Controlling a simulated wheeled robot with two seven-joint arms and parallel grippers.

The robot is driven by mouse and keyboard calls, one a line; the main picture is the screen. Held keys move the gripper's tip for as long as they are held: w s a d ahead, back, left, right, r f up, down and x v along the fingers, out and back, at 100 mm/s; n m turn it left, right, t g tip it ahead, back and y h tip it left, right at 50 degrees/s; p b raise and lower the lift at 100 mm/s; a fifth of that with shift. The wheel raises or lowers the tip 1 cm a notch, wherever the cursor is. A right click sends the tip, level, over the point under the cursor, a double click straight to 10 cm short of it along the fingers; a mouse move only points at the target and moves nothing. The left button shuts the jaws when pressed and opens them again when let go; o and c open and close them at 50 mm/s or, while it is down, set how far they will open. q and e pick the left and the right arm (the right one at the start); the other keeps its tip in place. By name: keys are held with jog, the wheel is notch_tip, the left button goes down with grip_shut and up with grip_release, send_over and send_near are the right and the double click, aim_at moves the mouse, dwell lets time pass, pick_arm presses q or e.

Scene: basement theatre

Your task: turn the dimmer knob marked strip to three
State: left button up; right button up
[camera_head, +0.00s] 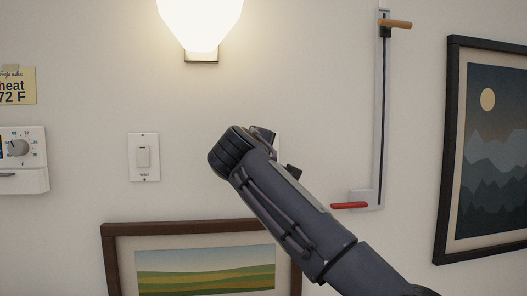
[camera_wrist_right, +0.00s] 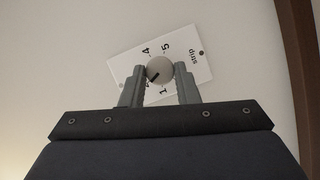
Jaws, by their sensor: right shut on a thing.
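The dimmer knob (camera_wrist_right: 160,68) is pale and round with a dark pointer mark. It sits on a white plate (camera_wrist_right: 200,72) marked "strip". In the right wrist view the plate looks tilted, and the figures 5, 4 and 1 show; other marks are hidden or unclear. The pointer mark is toward the lower left, but I cannot tell which figure it meets. My right gripper (camera_wrist_right: 160,73) is shut on the knob, one grey finger on each side. In the head view my right gripper (camera_head: 265,150) is at the wall and hides the knob. My left gripper is not in view.
A lit lamp (camera_head: 200,22) is above. A landscape picture (camera_head: 205,230) hangs below.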

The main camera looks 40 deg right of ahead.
jog(key=shift+s+d+r+m+y+p, duration=0.15)
jog(key=shift+m+y+p, duration=0.8)
jog(key=shift+m, duration=0.85)
jog(key=shift+w+d+f+m+y+p, duration=0.1)
jog(key=shift+m+y+p, duration=0.4)
jog(key=shift+m+y, duration=1.05)
jog(key=shift+m, duration=0.35)
jog(key=o, duration=1)
jog(key=shift+r, duration=0.1)
jog(key=shift+s, duration=0.1)
jog(key=b+v, duration=0.1)
jog(key=v, duration=0.6)
jog(key=shift+s+a, duration=0.25)
jog(key=shift+s, duration=0.1)
